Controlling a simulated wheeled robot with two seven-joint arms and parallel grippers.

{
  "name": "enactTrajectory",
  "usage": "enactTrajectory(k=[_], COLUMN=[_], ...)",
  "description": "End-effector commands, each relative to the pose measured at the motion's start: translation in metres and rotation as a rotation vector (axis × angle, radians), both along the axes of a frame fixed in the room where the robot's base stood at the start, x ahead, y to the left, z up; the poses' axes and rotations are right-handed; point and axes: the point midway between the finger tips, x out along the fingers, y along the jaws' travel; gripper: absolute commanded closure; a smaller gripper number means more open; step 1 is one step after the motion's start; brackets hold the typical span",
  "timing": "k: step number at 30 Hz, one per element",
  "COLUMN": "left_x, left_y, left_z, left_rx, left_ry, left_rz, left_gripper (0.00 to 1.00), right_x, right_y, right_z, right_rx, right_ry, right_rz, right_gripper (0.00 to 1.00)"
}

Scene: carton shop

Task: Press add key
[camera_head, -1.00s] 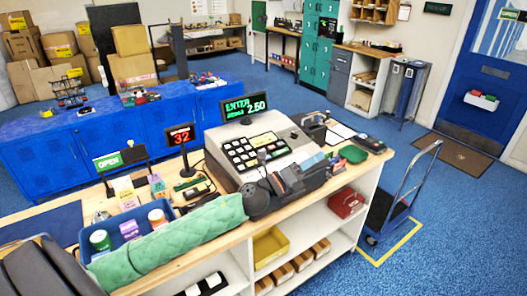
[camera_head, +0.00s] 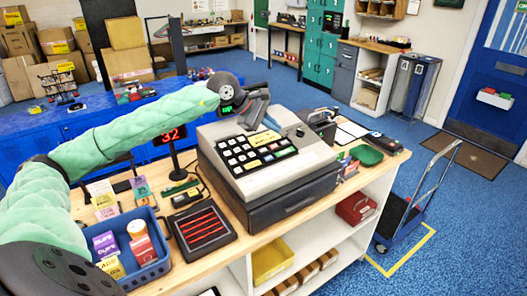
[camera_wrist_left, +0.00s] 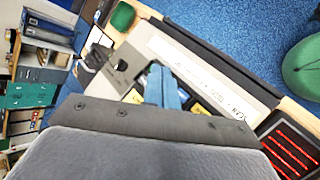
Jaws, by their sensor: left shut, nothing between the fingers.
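The cash register (camera_head: 290,196) stands on the counter, a beige machine with a dark drawer base. Its sloped keypad (camera_head: 258,152) has white, yellow, red and green keys. I cannot read which key is the add key. In the left wrist view the shut blue fingertips (camera_wrist_left: 165,88) cover part of the keys. I cannot tell whether they touch any. My right gripper is not in view.
A red-number display (camera_head: 170,136) and a black tray with red stripes (camera_head: 203,227) stand left of the register. A blue bin (camera_head: 152,270) with small boxes and a jar is at the front left. A green pad (camera_head: 366,155) lies to the right.

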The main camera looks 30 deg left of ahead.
Motion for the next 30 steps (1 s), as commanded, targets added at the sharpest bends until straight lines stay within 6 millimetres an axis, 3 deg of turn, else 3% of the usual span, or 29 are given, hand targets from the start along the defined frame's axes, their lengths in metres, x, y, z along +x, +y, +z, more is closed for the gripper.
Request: enactTrajectory(k=[3, 7, 20, 30], left_x=[0.001, 0.000, 0.001, 0.003], left_y=[0.021, 0.032, 0.033, 0.039], left_z=[0.001, 0.002, 0.000, -0.032], left_rx=[0.087, 0.130, 0.133, 0.132], left_ry=[-0.001, 0.001, 0.003, 0.005], left_rz=[0.010, 0.014, 0.015, 0.016], left_gripper=[1.00, 1.00, 1.00, 1.00], right_x=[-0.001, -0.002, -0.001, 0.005], right_y=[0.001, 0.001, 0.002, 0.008], right_z=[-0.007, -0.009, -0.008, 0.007], right_rx=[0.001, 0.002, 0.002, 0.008], right_ry=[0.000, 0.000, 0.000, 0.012], right_rz=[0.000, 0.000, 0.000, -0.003], right_gripper=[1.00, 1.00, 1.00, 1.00])
